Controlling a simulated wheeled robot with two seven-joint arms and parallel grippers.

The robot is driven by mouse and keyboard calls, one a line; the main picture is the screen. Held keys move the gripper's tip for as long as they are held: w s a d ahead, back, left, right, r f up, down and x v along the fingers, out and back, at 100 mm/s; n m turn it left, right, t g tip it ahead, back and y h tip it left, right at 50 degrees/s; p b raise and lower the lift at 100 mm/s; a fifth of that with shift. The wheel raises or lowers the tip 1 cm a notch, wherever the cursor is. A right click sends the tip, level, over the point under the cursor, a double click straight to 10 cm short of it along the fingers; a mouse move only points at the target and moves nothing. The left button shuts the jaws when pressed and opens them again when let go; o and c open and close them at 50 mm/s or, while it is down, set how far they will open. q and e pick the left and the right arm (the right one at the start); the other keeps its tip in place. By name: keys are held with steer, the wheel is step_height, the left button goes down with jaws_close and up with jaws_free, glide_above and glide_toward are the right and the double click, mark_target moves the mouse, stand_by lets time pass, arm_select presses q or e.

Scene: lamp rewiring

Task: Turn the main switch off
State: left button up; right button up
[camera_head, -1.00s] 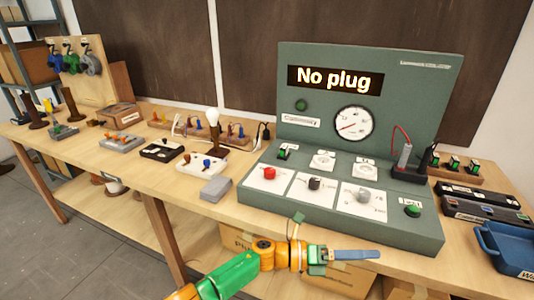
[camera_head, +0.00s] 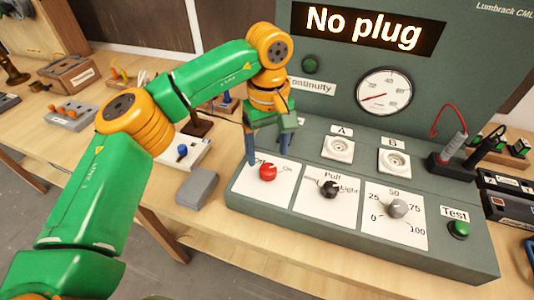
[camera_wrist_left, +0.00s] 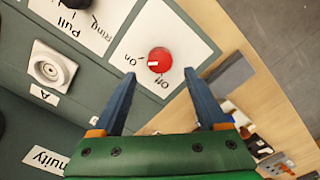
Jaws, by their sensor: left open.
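The main switch is a red round knob (camera_head: 267,172) on a white plate marked Off and On, at the left front of the green test panel (camera_head: 370,262). In the left wrist view the red knob (camera_wrist_left: 159,60) shows a white mark that appears to point towards On. My left gripper (camera_head: 267,152) is above and just behind the knob, pointing down. In the left wrist view its open blue fingers (camera_wrist_left: 160,76) are to either side of the knob's near edge, with nothing between them. Contact with the knob cannot be told. My right gripper is not in view.
A black knob (camera_head: 330,189), a grey knob (camera_head: 398,208) and a green Test button (camera_head: 459,229) are to the right. Sockets A (camera_head: 338,148) and B (camera_head: 394,162) are behind. A grey block (camera_head: 198,187) lies left of the panel. The display (camera_head: 367,26) reads "No plug".

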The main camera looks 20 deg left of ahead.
mark_target(268, 169)
arm_select(q)
steer(key=f, duration=0.3)
steer(key=shift+s+d+f+p, duration=0.15)
steer(key=shift+s+f+p, duration=0.15)
steer(key=shift+f+p, duration=0.1)
steer(key=shift+w+f, duration=0.15)
steer(key=shift+f, duration=0.1)
jaws_close()
